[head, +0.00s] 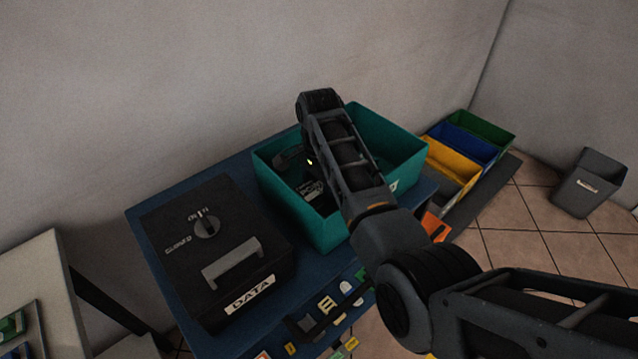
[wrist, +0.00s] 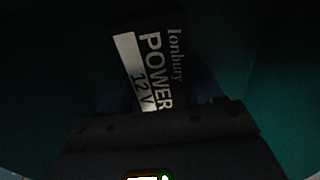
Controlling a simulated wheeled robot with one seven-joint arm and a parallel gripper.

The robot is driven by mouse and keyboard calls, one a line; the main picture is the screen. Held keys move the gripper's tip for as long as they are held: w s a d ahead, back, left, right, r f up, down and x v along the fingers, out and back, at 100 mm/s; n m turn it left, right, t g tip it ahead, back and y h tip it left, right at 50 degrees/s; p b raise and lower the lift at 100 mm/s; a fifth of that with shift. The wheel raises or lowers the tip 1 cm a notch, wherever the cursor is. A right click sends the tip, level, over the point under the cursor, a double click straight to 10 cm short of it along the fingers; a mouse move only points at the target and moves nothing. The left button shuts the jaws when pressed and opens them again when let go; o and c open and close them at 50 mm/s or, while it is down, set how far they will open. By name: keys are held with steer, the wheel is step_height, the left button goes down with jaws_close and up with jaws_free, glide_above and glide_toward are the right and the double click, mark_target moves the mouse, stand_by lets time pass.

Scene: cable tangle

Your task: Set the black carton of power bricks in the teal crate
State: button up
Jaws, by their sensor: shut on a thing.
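The black carton of power bricks (wrist: 152,62), with a white patch and the words "Ionbury POWER 12 V", fills the middle of the wrist view. My gripper (wrist: 155,98) is shut on it, with a dim finger on each side. In the head view the carton's printed face (head: 311,189) shows in the left part of the teal crate (head: 329,233), below the crate's rim. My arm reaches over the crate and hides much of its inside. I cannot tell whether the carton touches the crate floor.
A black box labelled DATA (head: 215,240), with a knob and handle, stands left of the crate on the blue table (head: 322,290). Yellow (head: 452,160), blue (head: 465,142) and green (head: 484,127) bins lie to the right. A grey bin (head: 590,183) stands on the tiled floor.

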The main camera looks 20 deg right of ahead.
mark_target(319, 183)
steer(key=o, duration=1.3)
step_height(319, 183, up, 12)
